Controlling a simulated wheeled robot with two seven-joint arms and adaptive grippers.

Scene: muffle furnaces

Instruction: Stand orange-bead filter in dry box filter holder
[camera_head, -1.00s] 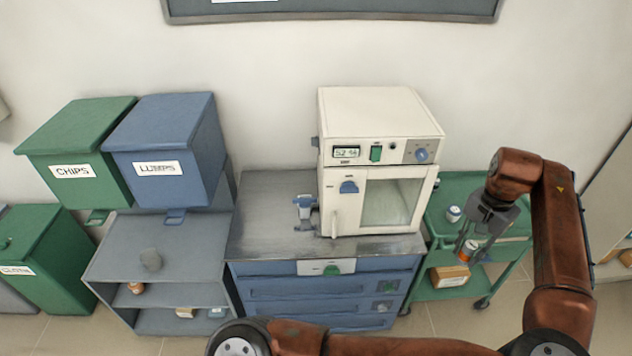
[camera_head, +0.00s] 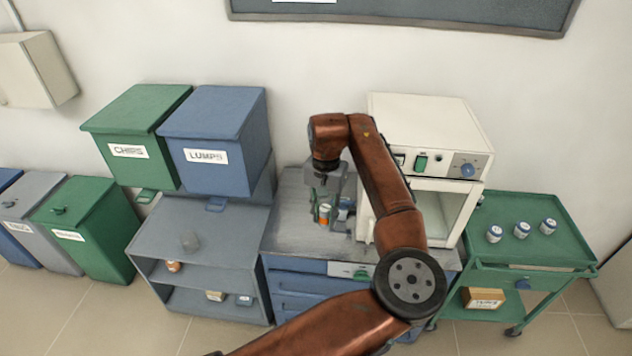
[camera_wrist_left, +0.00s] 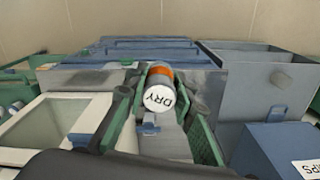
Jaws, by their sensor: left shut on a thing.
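My left gripper (camera_head: 325,200) is shut on the orange-bead filter (camera_head: 325,213), a small cylinder with an orange band, above the bench top left of the white dry box (camera_head: 420,115). In the left wrist view the filter (camera_wrist_left: 160,85) sits between the two fingers, its white end marked "DRY" facing the camera. A blue fitting, apparently the filter holder (camera_head: 346,206), is just right of the filter in the head view. A blue piece also shows below the filter in the wrist view (camera_wrist_left: 150,128). Whether the filter touches it I cannot tell. My right gripper is not in view.
The grey bench top (camera_head: 290,215) is clear left of the gripper. A blue LUMPS bin (camera_head: 215,135) and a green CHIPS bin (camera_head: 135,135) stand further left. A green cart (camera_head: 550,240) at right carries three small white-and-blue jars. My arm hides part of the dry box front.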

